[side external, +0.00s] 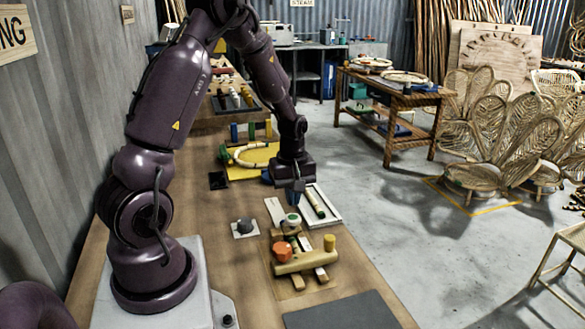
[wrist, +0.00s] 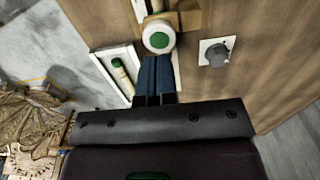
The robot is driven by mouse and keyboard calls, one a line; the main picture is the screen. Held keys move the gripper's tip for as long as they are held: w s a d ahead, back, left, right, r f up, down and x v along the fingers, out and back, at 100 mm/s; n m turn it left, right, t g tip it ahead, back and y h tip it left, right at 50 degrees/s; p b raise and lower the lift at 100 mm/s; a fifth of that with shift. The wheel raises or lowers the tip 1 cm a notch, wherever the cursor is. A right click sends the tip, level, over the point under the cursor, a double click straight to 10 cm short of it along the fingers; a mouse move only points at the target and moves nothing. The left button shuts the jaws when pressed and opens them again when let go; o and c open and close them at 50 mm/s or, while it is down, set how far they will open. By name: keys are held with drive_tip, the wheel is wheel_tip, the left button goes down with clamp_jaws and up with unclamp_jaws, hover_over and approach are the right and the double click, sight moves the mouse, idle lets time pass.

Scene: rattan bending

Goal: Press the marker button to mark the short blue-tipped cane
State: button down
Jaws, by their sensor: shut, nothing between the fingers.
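The marker button is most likely the round white cap with a green centre (side external: 292,219), which also shows in the wrist view (wrist: 158,38). My gripper (side external: 293,199) points down with its blue fingers (wrist: 157,62) shut and empty. The fingertips are very close to the cap, beside its edge in the wrist view. I cannot tell whether they touch it. A short pale cane (side external: 319,203) lies in a white tray (side external: 334,216) to the right of my gripper. In the wrist view the cane's (wrist: 124,78) visible end looks green; I see no clear blue tip.
A grey knob on a white plate (side external: 243,227) stands left of the button. In front are an orange knob (side external: 281,252), a thick tan roller (side external: 305,262) and a yellow peg (side external: 329,243). Behind are a yellow board (side external: 257,172) with a bent cane and coloured posts. A dark mat (side external: 340,312) is clear.

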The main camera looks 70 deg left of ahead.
sight(292, 218)
wheel_tip(292, 218, up, 9)
drive_tip(key=shift+f, duration=0.15)
idle(0.7)
drive_tip(key=s+d+r+m+t, duration=0.2)
drive_tip(key=s+d+r+m, duration=0.2)
drive_tip(key=d+m, duration=0.5)
drive_tip(key=s+d+r+m+t, duration=0.3)
drive_tip(key=s+d+r+m, duration=0.2)
drive_tip(key=d+r+m, duration=0.4)
drive_tip(key=d, duration=0.3)
drive_tip(key=shift+r+t, duration=0.25)
drive_tip(key=shift+t, duration=0.05)
drive_tip(key=shift+s, duration=0.1)
